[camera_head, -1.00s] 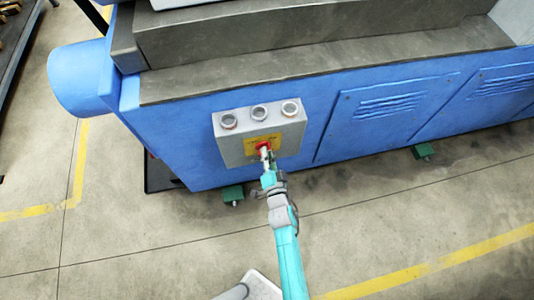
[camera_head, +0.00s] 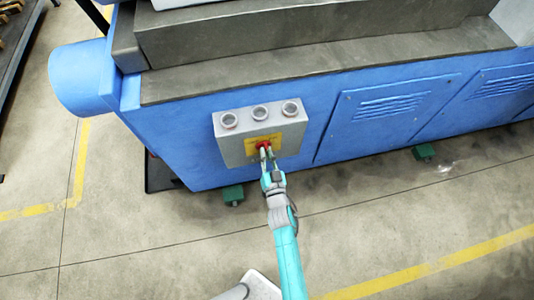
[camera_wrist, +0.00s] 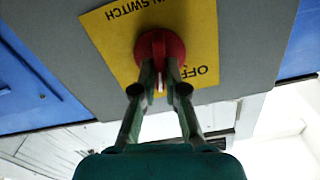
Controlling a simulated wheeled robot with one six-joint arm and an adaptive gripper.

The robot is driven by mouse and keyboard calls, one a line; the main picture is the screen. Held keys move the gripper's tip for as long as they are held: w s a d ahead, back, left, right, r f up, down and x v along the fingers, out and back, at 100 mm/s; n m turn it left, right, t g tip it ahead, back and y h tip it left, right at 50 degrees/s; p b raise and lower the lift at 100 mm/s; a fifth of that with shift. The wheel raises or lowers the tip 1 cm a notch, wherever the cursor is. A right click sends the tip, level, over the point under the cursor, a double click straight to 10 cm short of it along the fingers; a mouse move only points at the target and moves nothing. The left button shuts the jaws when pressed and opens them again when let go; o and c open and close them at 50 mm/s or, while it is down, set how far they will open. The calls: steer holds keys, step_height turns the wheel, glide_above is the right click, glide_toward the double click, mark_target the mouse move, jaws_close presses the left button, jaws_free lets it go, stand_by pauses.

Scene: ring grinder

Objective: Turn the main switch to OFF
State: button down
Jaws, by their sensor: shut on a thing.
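The red main switch knob (camera_head: 262,145) sits on a yellow label plate on the front of a grey control box (camera_head: 232,150). The wrist view shows the knob (camera_wrist: 161,45) close up, with the yellow plate (camera_wrist: 112,30) behind it. The word OFF shows on the plate to the right of the knob. My gripper (camera_head: 267,153) reaches the switch from below in the head view. In the wrist view my gripper (camera_wrist: 160,75) is shut on the knob, a finger on each side. A pale mark shows on the knob between the fingers.
The box is on the side of a blue machine (camera_head: 185,150) with louvred panels (camera_head: 390,105). Three round grey fittings (camera_head: 260,112) line its top. Green feet (camera_head: 232,195) stand below. The concrete floor around my arm is clear, with yellow lines.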

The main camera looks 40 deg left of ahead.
steer(key=n, duration=1.1)
steer(key=shift+s+a+f+n, duration=0.1)
steer(key=shift+s+a+n, duration=0.15)
steer(key=shift+n, duration=0.15)
stand_by(0.3)
steer(key=c, duration=1.2)
jaws_free()
steer(key=shift+s+d, duration=0.1)
steer(key=v, duration=1.1)
steer(key=shift+s+d, duration=0.2)
steer(key=shift+d, duration=0.15)
